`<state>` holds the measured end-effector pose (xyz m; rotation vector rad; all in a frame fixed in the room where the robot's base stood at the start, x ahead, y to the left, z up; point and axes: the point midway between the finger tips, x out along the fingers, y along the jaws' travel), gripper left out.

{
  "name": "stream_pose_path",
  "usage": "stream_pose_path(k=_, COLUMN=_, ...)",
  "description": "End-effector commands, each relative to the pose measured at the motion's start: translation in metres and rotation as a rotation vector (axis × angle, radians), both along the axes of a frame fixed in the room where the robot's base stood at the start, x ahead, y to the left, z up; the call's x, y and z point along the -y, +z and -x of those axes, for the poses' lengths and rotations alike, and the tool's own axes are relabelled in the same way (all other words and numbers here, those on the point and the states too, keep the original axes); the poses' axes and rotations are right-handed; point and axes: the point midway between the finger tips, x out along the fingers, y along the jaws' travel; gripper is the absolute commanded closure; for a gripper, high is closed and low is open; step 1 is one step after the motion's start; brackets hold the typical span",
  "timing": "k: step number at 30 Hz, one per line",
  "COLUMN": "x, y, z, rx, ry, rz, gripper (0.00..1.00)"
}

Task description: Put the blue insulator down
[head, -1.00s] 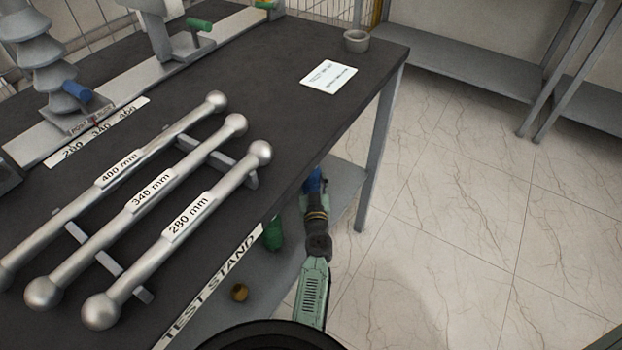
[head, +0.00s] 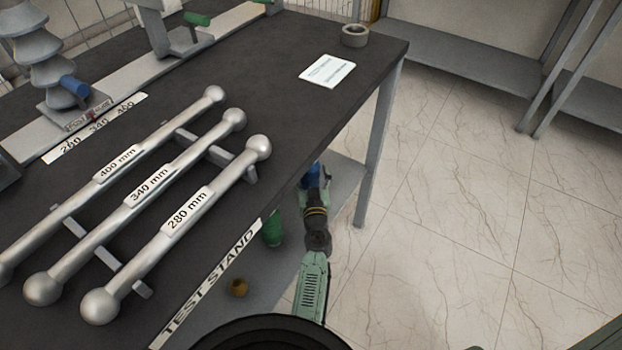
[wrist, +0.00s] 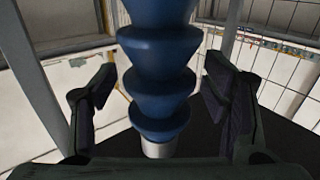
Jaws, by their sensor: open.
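The blue insulator (wrist: 158,75) stands large in the middle of the wrist view, a stack of blue ribbed sheds with a pale metal end (wrist: 158,148). My gripper (wrist: 158,90) is open, with one dark finger on each side of the insulator and a visible gap on both sides. In the head view a small part of the blue insulator (head: 311,176) shows beyond my gripper, below the table's right edge, over the lower shelf (head: 345,185). The tabletop hides part of it. Whether its end rests on the shelf is hard to tell.
The table (head: 290,115) marked TEST STAND carries three silver bars labelled 400, 340 and 280 mm, a white card (head: 327,71) and a grey ring (head: 355,36). A green piece (head: 273,228) and a brass piece (head: 239,288) are on the lower shelf. Floor at right is clear.

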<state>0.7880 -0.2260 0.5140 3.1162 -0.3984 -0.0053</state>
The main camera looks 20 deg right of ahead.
Motion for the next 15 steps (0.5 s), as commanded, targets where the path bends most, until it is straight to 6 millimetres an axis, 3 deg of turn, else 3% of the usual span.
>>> stream_pose_path(k=5, x=-0.005, y=-0.001, z=0.017, rx=0.001, ry=-0.001, rz=-0.005, gripper=0.32)
stream_pose_path(k=15, x=-0.023, y=-0.002, z=0.086, rx=0.001, ry=0.0, rz=-0.002, gripper=0.32)
